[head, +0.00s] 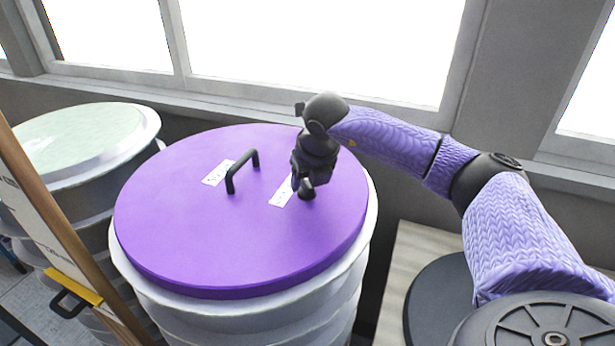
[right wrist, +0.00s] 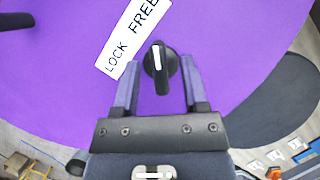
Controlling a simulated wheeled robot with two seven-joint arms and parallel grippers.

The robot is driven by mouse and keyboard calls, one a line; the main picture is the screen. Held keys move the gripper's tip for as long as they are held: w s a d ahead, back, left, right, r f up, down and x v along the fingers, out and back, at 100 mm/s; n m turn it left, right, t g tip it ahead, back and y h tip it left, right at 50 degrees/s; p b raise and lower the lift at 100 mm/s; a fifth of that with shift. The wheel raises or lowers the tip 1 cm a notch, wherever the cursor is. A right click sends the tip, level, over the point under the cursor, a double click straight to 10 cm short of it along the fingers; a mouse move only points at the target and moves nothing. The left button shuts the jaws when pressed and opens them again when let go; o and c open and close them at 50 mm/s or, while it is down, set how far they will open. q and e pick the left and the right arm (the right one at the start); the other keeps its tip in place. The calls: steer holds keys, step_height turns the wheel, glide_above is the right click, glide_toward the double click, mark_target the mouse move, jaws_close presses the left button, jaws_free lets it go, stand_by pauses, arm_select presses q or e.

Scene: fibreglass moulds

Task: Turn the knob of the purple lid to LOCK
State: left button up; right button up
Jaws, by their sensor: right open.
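The purple lid (head: 200,235) lies flat on a pale ribbed drum (head: 250,312). Its black knob (right wrist: 160,66) has a white mark pointing to the top of the right wrist view, towards the FREE end of the LOCK FREE label (right wrist: 131,38). In the head view the knob (head: 307,192) is partly hidden under my right gripper (head: 305,183). My right gripper points down over the lid. In the right wrist view its open fingers (right wrist: 161,72) stand either side of the knob, with gaps; I cannot tell whether they reach its height. My left gripper is out of view.
A black handle (head: 242,170) rises from the lid, beside a second white label (head: 217,172). Another drum with a pale green top (head: 75,135) stands at left. A wood-edged board (head: 50,230) is at the left front. Windows line the back wall.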

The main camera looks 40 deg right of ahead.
steer(key=shift+c, duration=0.3)
jaws_close()
steer(key=shift+n, duration=0.4)
steer(key=shift+n+y+b, duration=0.3)
steer(key=shift+n+y, duration=0.2)
steer(key=shift+n, duration=0.5)
steer(key=n+y, duration=0.1)
steer(key=n, duration=0.2)
steer(key=shift+y, duration=0.3)
steer(key=n+y, duration=0.1)
steer(key=n, duration=0.2)
steer(key=n+g+y+p, duration=0.1)
steer(key=n, duration=0.2)
steer(key=shift+w+d+r+n, duration=0.1)
steer(key=shift+d+n, duration=0.05)
steer(key=shift+n, duration=0.25)
steer(key=shift+n+g+y+p, duration=0.45)
steer(key=shift+n+g, duration=0.35)
steer(key=shift+n, duration=1.3)
